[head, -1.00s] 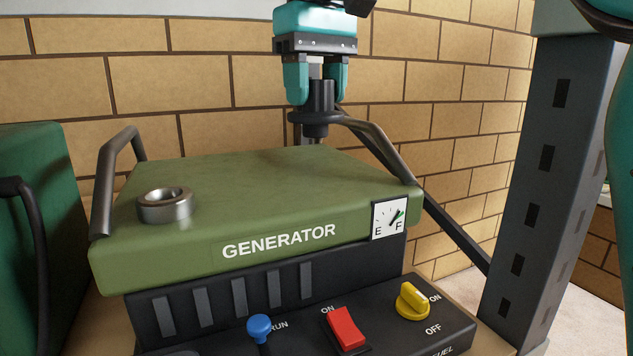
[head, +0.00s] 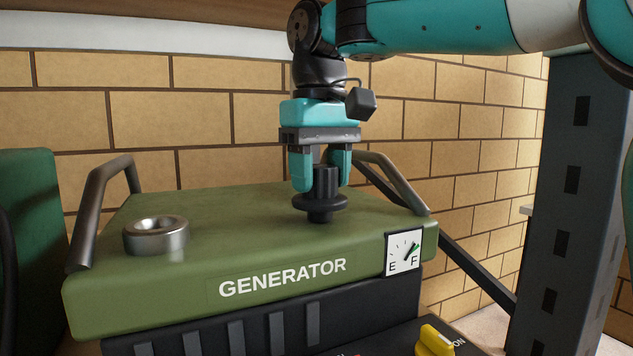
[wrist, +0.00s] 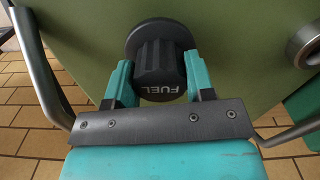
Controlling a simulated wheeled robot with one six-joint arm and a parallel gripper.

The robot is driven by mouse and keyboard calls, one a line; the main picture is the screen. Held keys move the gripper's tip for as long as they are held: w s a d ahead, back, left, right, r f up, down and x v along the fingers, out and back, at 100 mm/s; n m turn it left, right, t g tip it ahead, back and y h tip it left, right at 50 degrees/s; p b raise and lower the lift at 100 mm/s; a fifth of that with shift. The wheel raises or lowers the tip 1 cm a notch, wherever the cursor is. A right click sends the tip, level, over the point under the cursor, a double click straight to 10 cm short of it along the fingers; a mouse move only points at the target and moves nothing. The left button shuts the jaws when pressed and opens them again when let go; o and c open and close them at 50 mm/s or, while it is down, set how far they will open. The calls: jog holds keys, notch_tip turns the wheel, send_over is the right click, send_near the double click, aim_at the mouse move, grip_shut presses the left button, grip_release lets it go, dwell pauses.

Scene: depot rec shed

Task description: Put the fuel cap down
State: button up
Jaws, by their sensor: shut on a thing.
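The black fuel cap (head: 325,183) is upright between the fingers of my gripper (head: 320,172), which is shut on its knob. In the head view the cap is low over the green generator top (head: 245,222), right of the metal filler neck (head: 156,236). I cannot tell for sure whether its lower end touches the top. In the wrist view the cap (wrist: 158,68) shows the word FUEL, with a teal finger on each side. The filler neck is open and uncapped.
Bent tube handles stand at the left (head: 98,205) and right (head: 392,180) of the generator top. A dark post (head: 570,220) rises at the right. A brick wall (head: 200,120) is behind. The top between neck and cap is clear.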

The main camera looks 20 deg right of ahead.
aim_at(320, 166)
jog(key=shift+r, duration=0.1)
jog(key=o, duration=0.5)
jog(key=shift+f, duration=0.2)
jog(key=o, duration=0.4)
notch_tip(320, 166, up, 12)
jog(key=p, duration=0.4)
jog(key=shift+r, duration=0.2)
